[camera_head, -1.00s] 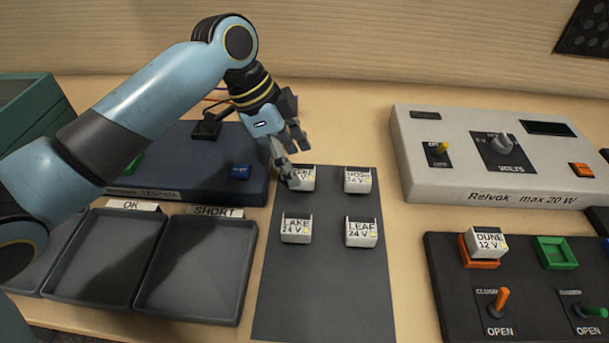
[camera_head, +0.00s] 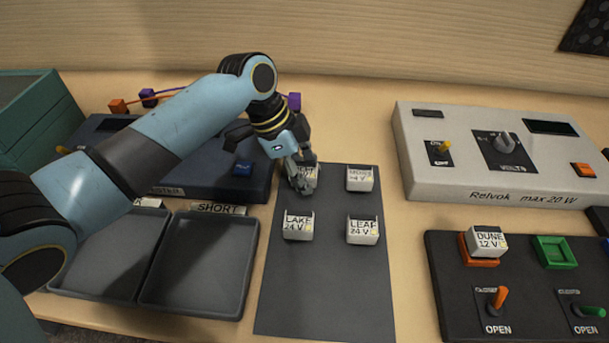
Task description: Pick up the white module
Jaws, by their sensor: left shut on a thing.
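My left gripper (camera_head: 302,183) reaches down over the back left of the dark grey mat (camera_head: 320,290). It is shut on a white module (camera_head: 311,172) there, whose label is mostly hidden by the fingers. Three more white modules stand on the mat: one (camera_head: 360,179) at the back right, LAKE 24 V (camera_head: 298,226) at the front left and LEAF 24 V (camera_head: 363,230) at the front right. The DUNE 12 V module (camera_head: 486,242) sits in an orange socket on the black panel at the right. My right gripper is not in view.
Two dark trays (camera_head: 196,308) lie left of the mat, one labelled SHORT. A dark blue tester (camera_head: 215,185) with a blue button is behind them, partly under my left arm. The grey Relvok supply (camera_head: 480,192) and the black panel (camera_head: 450,300) with a green socket (camera_head: 555,252) stand right.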

